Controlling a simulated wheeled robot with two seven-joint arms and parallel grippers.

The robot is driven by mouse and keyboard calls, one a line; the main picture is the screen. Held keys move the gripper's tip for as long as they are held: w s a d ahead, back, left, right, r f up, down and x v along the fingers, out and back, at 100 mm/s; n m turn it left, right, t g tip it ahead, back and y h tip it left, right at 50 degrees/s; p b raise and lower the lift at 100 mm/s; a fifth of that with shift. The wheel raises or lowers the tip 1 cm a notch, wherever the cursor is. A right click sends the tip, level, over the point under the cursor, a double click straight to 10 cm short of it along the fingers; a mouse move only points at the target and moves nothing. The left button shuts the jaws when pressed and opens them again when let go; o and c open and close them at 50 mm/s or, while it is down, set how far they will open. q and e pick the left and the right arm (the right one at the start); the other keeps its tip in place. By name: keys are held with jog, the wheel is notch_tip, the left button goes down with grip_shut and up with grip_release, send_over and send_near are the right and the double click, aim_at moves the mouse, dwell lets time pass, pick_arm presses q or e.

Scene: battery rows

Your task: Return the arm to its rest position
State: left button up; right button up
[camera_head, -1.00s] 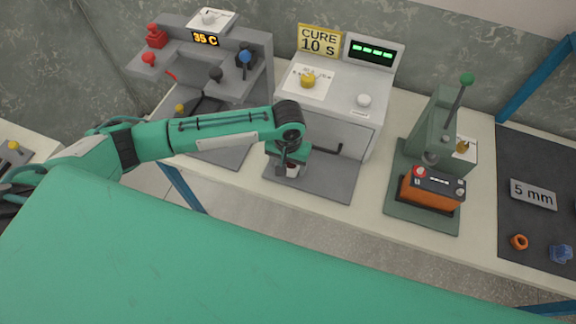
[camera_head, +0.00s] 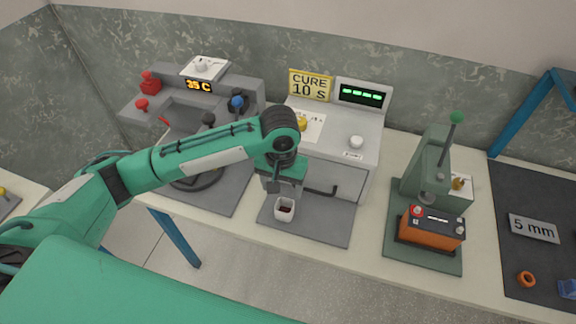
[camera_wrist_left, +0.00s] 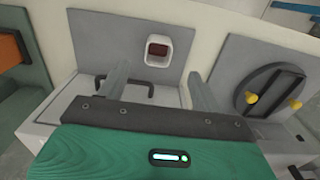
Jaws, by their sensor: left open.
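My left arm (camera_head: 205,152) reaches in from the left over the bench. My left gripper (camera_head: 282,182) points down above the grey mat in front of the curing machine. In the left wrist view my left gripper (camera_wrist_left: 160,84) has its two fingers wide apart with nothing between them. A small white cup (camera_head: 284,209) with dark red contents stands on the grey mat (camera_head: 330,222), just below the gripper in the head view. The cup (camera_wrist_left: 158,50) also shows beyond the fingertips in the left wrist view, apart from them. My right gripper is not in view.
The curing machine (camera_head: 355,125) with a "CURE 10 s" sign (camera_head: 310,86) stands behind the mat. A grey station (camera_head: 192,108) reading 35 C is at left. A green press (camera_head: 428,175) with an orange battery (camera_head: 432,232) is at right, beside a dark mat (camera_head: 520,200).

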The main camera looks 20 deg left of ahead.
pick_arm(q)
jog(key=s+d+f+m+t+h, duration=0.2)
jog(key=s+d+f+m+h, duration=0.15)
jog(key=s+d, duration=0.35)
jog(key=s+a+f+n+t+y, duration=0.1)
jog(key=s+a+f+y, duration=0.15)
jog(key=s+a, duration=0.5)
jog(key=s+a+f+n+t+y, duration=0.1)
jog(key=s+a+f, duration=0.2)
jog(key=s+a, duration=0.45)
notch_tip(320, 180, down, 30)
jog(key=g, duration=0.2)
jog(key=s+a+f, duration=0.2)
jog(key=s+f, duration=0.7)
jog(key=f, duration=0.1)
jog(key=s+a+f+g, duration=0.1)
jog(key=s+f, duration=0.9)
jog(key=shift+a+f, duration=0.2)
jog(key=shift+a, duration=0.2)
